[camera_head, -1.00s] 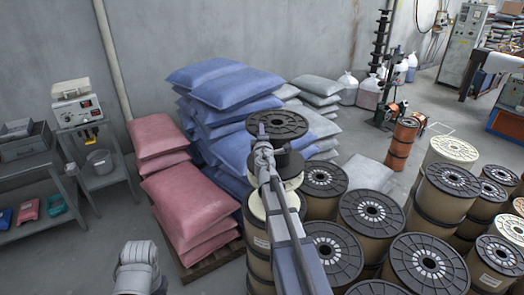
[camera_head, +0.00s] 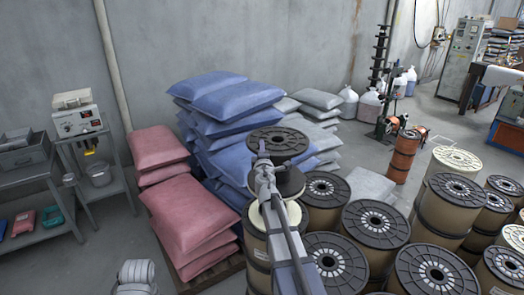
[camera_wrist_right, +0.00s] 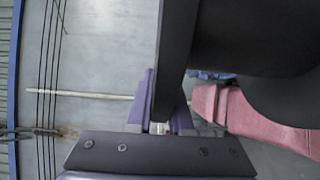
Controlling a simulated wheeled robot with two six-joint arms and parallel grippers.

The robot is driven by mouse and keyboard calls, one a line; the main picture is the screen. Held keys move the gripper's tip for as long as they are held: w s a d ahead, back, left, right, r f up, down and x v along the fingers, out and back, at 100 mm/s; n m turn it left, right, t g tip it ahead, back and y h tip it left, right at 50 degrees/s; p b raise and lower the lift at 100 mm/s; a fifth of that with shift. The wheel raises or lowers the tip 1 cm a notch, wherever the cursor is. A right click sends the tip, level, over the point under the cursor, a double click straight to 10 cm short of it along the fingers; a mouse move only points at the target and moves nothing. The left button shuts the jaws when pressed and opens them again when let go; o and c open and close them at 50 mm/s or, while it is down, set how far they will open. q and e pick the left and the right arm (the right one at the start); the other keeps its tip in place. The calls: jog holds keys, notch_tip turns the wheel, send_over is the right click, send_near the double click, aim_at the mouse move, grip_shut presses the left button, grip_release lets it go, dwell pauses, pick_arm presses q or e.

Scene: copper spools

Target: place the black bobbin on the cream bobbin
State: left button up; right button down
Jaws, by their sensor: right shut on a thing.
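The black bobbin (camera_head: 279,141) is in the head view, near the middle, upright with its dark slotted top flange showing. My right gripper (camera_head: 262,152) is shut on its left edge. In the right wrist view the purple fingertips (camera_wrist_right: 162,105) close on the black bobbin's flange (camera_wrist_right: 176,45). The cream bobbin (camera_head: 257,216) is below the held bobbin, with a pale rim showing left of my right arm. My arm and the black bobbin hide much of it, and I cannot tell whether the two touch. My left gripper is out of view; only part of my left arm shows at the bottom.
Several black-topped spools (camera_head: 375,222) crowd the right side, close to the held bobbin. Blue sacks (camera_head: 228,135) and pink sacks (camera_head: 186,210) are stacked behind and to the left. An orange drum (camera_head: 404,157) stands farther back. Bare floor lies at the lower left.

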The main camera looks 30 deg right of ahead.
jog(key=shift+f, duration=0.2)
jog(key=c, duration=0.8)
grip_release()
jog(key=shift+r, duration=0.1)
jog(key=shift+r, duration=0.2)
jog(key=v, duration=1.2)
jog(key=shift+f, duration=0.1)
jog(key=shift+a, duration=0.1)
